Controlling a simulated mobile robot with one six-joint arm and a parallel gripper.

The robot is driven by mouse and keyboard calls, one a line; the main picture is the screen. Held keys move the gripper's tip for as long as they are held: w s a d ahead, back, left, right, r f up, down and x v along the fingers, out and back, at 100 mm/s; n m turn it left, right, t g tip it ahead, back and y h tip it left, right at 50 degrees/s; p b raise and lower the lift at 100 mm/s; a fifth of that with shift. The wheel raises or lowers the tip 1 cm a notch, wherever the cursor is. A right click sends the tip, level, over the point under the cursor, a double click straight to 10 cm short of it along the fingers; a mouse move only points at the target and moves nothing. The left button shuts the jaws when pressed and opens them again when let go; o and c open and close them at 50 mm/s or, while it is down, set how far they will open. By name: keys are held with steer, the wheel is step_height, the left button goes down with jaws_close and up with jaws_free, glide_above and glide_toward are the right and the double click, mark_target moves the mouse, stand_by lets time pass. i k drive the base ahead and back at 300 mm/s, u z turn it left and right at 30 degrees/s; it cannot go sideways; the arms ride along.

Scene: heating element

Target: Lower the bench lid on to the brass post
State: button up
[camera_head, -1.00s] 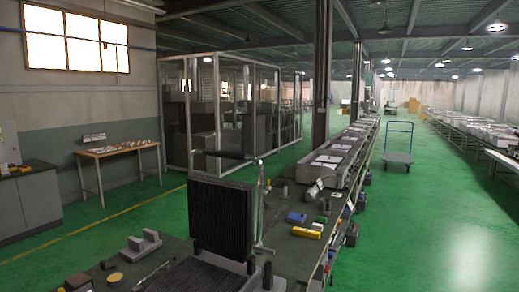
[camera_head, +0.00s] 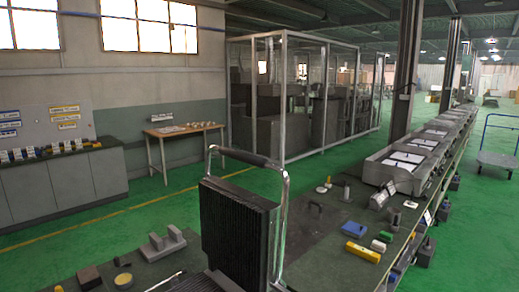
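The bench lid (camera_head: 238,228) is a black ribbed panel that stands raised and nearly upright at the near edge of the dark bench (camera_head: 325,228). A chrome bar handle (camera_head: 281,215) with a black grip (camera_head: 243,156) rises around and above it. The lower ribbed part (camera_head: 205,285) is cut off by the picture's bottom edge. My gripper is not in view.
Yellow (camera_head: 362,252) and blue (camera_head: 354,229) blocks and other small parts lie on the bench at right. A grey bracket (camera_head: 163,244) and a brass-coloured disc (camera_head: 123,280) lie at left.

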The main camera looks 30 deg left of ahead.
mark_target(243, 231)
steer(key=u, duration=0.45)
steer(key=i, duration=0.65)
steer(key=u, duration=0.35)
steer(key=k, duration=0.75)
steer(key=u, duration=0.2)
steer(key=i, duration=0.75)
steer(key=z, duration=0.05)
